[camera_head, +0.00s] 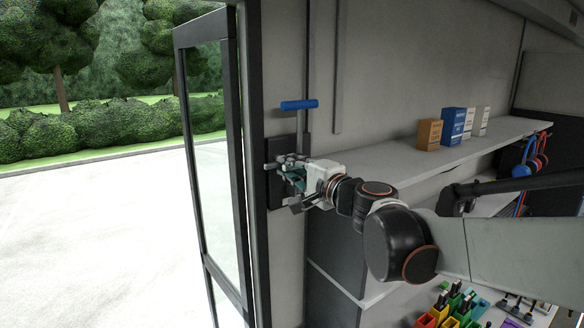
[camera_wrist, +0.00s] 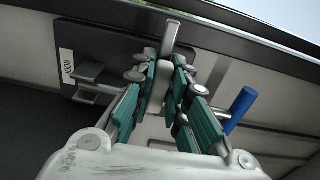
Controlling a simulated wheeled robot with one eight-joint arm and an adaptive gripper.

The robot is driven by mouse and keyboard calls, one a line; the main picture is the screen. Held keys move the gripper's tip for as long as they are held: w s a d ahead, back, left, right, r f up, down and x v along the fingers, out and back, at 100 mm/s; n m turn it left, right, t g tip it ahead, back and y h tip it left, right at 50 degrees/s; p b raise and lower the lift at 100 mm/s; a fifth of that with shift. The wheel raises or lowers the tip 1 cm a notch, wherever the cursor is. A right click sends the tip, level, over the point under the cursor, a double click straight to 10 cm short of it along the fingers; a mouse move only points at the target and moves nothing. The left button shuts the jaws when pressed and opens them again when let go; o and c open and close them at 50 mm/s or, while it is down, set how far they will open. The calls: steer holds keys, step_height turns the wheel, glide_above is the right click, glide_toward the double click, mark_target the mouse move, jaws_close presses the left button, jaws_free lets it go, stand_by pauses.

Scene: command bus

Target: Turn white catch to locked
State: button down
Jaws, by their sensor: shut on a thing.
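The white catch (camera_wrist: 164,78) is a pale lever on a dark plate (camera_wrist: 100,47), between my teal finger pads in the wrist view. A narrow pale tip (camera_wrist: 171,36) sticks out beyond the fingertips. My gripper (camera_wrist: 167,72) is shut on the catch. In the head view my gripper (camera_head: 284,168) is at the dark plate (camera_head: 275,193) beside the open door, and its fingers hide the catch there. Two grey prongs (camera_wrist: 88,82) stand out from the plate, left of the fingers. The lock markings cannot be read.
A blue handle (camera_head: 299,105) juts from the wall just above my gripper; the blue handle (camera_wrist: 240,108) is close right of the fingers in the wrist view. The glass door (camera_head: 212,150) stands open at left. A shelf (camera_head: 400,163) with small boxes is at right.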

steer(key=c, duration=1.6)
jaws_free()
steer(key=v, duration=1.2)
steer(key=s+f+n+g+b, duration=0.1)
steer(key=s+f+n+b, duration=0.15)
steer(key=f, duration=0.25)
steer(key=s+f+n+g+h+b, duration=0.1)
steer(key=s+f+b, duration=0.15)
steer(key=f, duration=0.25)
steer(key=s+f+n+g+b, duration=0.1)
steer(key=f+b, duration=0.2)
steer(key=f, duration=0.2)
steer(key=s+d+f+n+g+h+b, duration=0.1)
steer(key=s+d+f+n+h+b, duration=0.1)
steer(key=f, duration=0.8)
steer(key=s+d+f+n+g+h+b, duration=0.2)
steer(key=s+d+f+h+b, duration=0.2)
steer(key=s+d+f+b, duration=0.3)
steer(key=s+d+f+n+g+h+b, duration=0.2)
steer(key=s+f+b, duration=0.4)
steer(key=f, duration=0.7)
steer(key=shift+d+h+b, duration=0.4)
steer(key=shift+d+h, duration=0.1)
steer(key=shift+d, duration=0.65)
